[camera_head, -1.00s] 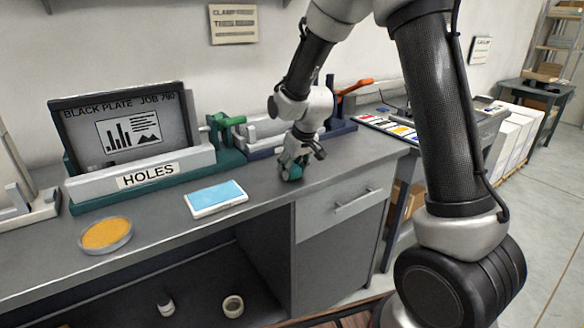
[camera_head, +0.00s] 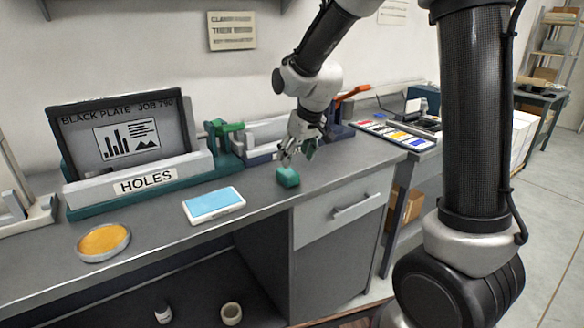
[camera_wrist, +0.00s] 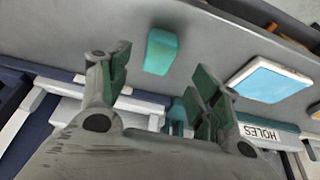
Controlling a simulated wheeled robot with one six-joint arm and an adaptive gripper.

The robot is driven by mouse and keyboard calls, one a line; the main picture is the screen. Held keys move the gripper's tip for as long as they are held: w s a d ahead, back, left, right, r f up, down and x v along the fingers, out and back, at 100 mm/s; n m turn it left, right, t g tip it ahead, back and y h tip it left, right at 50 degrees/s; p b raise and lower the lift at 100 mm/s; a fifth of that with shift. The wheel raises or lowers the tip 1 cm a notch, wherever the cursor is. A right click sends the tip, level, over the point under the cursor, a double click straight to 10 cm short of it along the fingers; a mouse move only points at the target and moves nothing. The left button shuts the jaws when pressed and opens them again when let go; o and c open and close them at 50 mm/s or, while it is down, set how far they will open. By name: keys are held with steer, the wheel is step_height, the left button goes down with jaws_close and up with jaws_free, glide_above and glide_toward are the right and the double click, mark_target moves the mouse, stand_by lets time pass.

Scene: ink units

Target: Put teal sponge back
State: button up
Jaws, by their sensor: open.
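The teal sponge (camera_head: 288,176) is a small block lying on the grey bench top, right of the blue-topped white pad. In the wrist view the sponge (camera_wrist: 161,51) lies beyond the fingertips, between the two finger lines. My gripper (camera_head: 299,152) is open and empty, just above and behind the sponge, apart from it. In the wrist view my gripper (camera_wrist: 160,75) shows its green-padded fingers spread wide. The blue-topped pad (camera_head: 213,205) lies flat on the bench and also shows at the right of the wrist view (camera_wrist: 268,80).
A green clamp stand with a "HOLES" label (camera_head: 146,181) holds a black plate at the back left. A round dish of orange stuff (camera_head: 103,242) sits near the front edge. A colour-card tray (camera_head: 395,134) lies at right. Bench between sponge and drawer edge is clear.

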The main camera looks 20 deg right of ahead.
steer(key=s+d+r+m, duration=0.1)
steer(key=s+d+r, duration=0.35)
steer(key=s, duration=0.25)
steer(key=s+d+r+m, duration=0.1)
steer(key=s+d+r, duration=0.3)
steer(key=s+r, duration=0.25)
steer(key=s+d, duration=0.2)
steer(key=s, duration=0.6)
steer(key=s+d+m+h, duration=0.1)
steer(key=s+d, duration=0.2)
steer(key=s, duration=0.5)
steer(key=shift+s+f+m, duration=0.2)
steer(key=shift+f+m, duration=0.1)
